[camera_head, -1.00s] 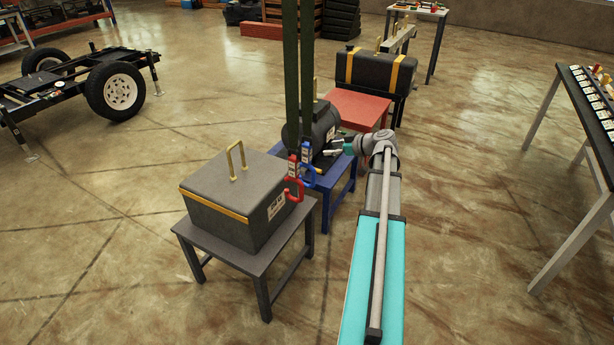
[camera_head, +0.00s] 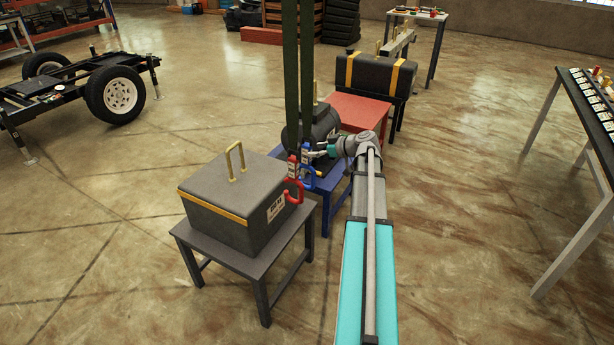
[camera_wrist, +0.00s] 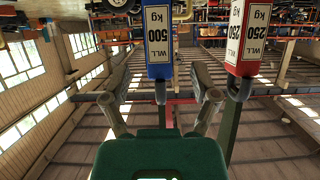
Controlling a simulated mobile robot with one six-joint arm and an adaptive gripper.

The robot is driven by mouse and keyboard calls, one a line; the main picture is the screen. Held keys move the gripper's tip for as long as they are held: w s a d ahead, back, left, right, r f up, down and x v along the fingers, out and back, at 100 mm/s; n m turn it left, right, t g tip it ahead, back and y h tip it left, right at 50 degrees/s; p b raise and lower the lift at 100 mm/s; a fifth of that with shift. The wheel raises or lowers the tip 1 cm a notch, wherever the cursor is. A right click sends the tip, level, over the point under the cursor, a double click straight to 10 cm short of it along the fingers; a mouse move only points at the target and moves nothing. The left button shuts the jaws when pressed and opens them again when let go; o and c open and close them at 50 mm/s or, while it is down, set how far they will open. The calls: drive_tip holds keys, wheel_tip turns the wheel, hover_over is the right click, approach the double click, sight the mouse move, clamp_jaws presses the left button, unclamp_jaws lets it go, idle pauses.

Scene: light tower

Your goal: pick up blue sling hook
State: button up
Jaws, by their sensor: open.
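The blue sling hook (camera_head: 308,172) hangs from a dark green strap, its hook low beside the grey box. In the wrist view, which looks upside down, its blue 500 kg block (camera_wrist: 159,40) lies between the two spread fingers, apart from both; the curved hook is out of frame. My gripper (camera_head: 318,153) is open and empty, just right of the blue block in the head view; it also shows in the wrist view (camera_wrist: 158,78). The red sling hook (camera_head: 294,183) hangs close by on its own strap; its 250 kg block (camera_wrist: 246,38) is right of my fingers.
A grey box (camera_head: 230,200) with a yellow handle stands on a grey table (camera_head: 250,265) close to the hooks. A black motor (camera_head: 322,122) rests on a blue table (camera_head: 332,200) behind them. A red table (camera_head: 358,110) stands further back.

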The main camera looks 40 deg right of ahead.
sight(311, 150)
drive_tip(key=shift+b+x, duration=0.65)
drive_tip(key=shift+x, duration=1.4)
drive_tip(key=shift+c, duration=0.3)
clamp_jaws()
